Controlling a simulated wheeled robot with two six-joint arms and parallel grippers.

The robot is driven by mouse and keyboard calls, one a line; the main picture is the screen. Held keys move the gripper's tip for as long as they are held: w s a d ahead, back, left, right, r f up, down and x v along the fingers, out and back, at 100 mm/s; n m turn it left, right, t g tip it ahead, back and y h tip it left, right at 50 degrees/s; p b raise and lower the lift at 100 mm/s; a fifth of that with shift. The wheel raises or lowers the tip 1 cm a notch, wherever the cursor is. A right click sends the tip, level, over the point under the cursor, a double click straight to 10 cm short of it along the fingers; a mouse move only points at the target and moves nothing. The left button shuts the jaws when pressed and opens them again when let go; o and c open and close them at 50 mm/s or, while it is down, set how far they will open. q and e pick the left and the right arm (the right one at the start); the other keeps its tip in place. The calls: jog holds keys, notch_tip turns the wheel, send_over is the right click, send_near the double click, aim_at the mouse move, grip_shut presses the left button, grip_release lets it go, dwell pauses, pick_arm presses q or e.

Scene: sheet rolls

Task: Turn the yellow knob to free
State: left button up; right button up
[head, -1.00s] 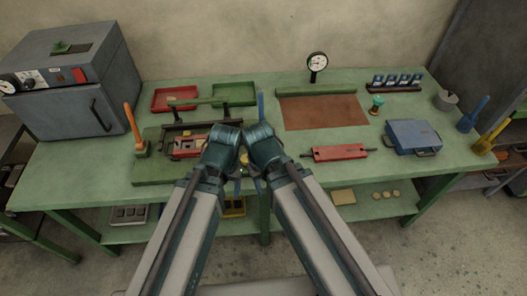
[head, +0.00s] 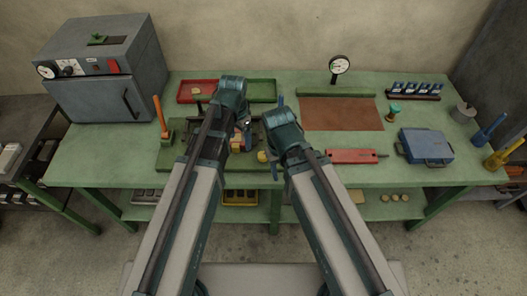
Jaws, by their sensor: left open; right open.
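A small yellow knob (head: 262,156) shows at the right side of the sheet-roll fixture, just left of my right gripper; its turn position is too small to read. My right gripper (head: 273,168) is open and points down beside it; I cannot tell whether they touch. My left gripper (head: 246,138) is open and points down over the middle of the fixture. A second small yellowish part (head: 236,141) shows close to it. My wrists and arms hide much of the fixture (head: 176,160).
An orange-handled lever (head: 160,118) stands left of the fixture. Red (head: 185,97) and green (head: 263,92) trays lie behind. A red bar (head: 352,156), a blue case (head: 425,146) and a dial gauge (head: 339,65) are to the right. The green bench (head: 110,160) is clear at front left.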

aim_at(264, 155)
pick_arm(q)
jog(key=w+d+m, duration=0.4)
jog(key=d+m, duration=0.2)
jog(key=d, duration=0.2)
jog(key=f+b, duration=1.4)
jog(key=shift+s+a, duration=0.1)
jog(key=shift+s, duration=0.1)
jog(key=shift+r, duration=0.1)
grip_shut()
